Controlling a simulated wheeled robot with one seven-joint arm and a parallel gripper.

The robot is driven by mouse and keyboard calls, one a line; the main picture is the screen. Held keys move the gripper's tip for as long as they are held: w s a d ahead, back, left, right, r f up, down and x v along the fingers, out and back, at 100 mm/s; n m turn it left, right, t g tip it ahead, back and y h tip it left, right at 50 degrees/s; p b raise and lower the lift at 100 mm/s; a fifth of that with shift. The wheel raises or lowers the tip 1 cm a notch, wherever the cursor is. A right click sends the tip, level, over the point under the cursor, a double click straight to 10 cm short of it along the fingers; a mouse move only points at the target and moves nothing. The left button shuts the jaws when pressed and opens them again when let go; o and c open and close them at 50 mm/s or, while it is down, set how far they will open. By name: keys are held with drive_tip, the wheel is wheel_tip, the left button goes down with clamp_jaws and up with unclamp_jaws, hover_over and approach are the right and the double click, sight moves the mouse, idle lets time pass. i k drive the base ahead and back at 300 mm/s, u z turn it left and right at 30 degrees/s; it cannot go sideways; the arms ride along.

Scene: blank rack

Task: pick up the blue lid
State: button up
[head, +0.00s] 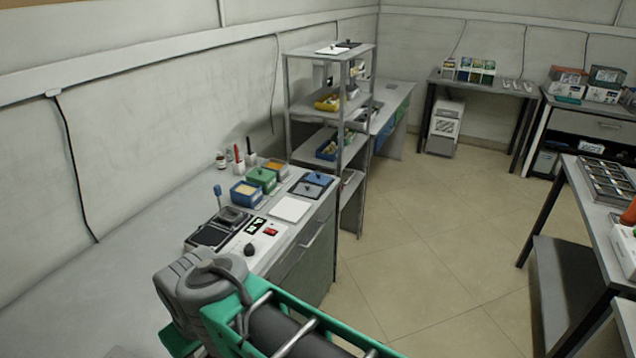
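The blue lid (319,179) is a small flat square with a dark knob. It lies on the left workbench near its front edge, at the foot of the shelf rack. A dark grey lid (306,190) lies right beside it, nearer to me, and a white square lid (290,209) lies nearer still. Open boxes stand to their left: a blue box (243,194), a green box (262,181) and an orange-brown box (276,170). My gripper's fingers do not show; only grey and green parts, apparently of my arm, show at the bottom.
A device with a black knob (249,250) and a scale-like dark unit (207,235) stand on the bench nearer to me. The grey shelf rack (325,111) rises just behind the lids. Open tiled floor (430,240) lies right of the bench; another table (600,220) stands far right.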

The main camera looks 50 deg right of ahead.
sight(319, 178)
drive_tip(key=u, duration=0.05)
drive_tip(key=k, duration=0.55)
drive_tip(key=u, duration=0.85)
drive_tip(key=i, duration=0.75)
drive_tip(key=z, duration=2.45)
drive_tip(key=i, duration=0.45)
drive_tip(key=z, duration=0.2)
